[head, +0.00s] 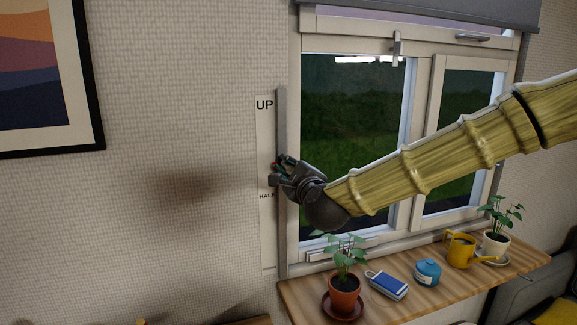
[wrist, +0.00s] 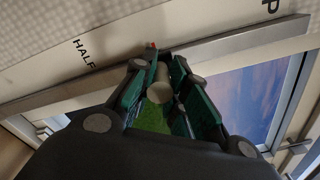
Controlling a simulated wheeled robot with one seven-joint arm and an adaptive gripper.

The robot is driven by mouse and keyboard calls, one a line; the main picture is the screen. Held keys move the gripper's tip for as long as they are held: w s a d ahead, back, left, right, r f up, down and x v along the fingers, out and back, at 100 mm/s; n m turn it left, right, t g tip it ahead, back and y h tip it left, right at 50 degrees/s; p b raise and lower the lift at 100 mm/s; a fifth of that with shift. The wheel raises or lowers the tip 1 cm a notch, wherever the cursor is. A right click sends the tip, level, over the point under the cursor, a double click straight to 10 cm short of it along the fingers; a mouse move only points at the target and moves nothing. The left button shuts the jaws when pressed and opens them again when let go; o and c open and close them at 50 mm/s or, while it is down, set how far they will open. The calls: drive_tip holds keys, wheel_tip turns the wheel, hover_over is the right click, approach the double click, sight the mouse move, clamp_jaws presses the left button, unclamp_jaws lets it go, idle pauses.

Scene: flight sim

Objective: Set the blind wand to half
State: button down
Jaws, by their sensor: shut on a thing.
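My gripper (head: 278,172) is at the grey vertical rail (head: 282,120) left of the window, a little above the HALF mark (head: 266,196) and well below the UP mark (head: 264,104). In the wrist view my gripper (wrist: 155,75) is shut on a pale rounded piece, apparently the blind wand's handle (wrist: 160,90), between its green finger pads. The rail (wrist: 215,49) runs behind the fingertips, with HALF (wrist: 86,52) to the left and UP (wrist: 270,5) to the right. In the head view the gripper hides the handle. The grey blind (head: 430,12) is at the window's top.
A wooden sill shelf (head: 315,312) below holds a potted plant (head: 344,290), a blue-and-white device (head: 387,284), a blue jar (head: 428,272), a yellow watering can (head: 460,252) and another plant (head: 496,240). A framed picture (head: 98,75) hangs left. The wall between is clear.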

wheel_tip(320, 180, down, 10)
drive_tip(key=b, duration=0.6)
drive_tip(key=shift+f+b, duration=0.1)
drive_tip(key=shift+b, duration=0.3)
drive_tip(key=c, duration=1.4)
unclamp_jaws()
drive_tip(key=shift+c, duration=0.2)
drive_tip(key=shift+o, duration=0.5)
drive_tip(key=shift+s, duration=0.1)
drive_tip(key=v, duration=1.2)
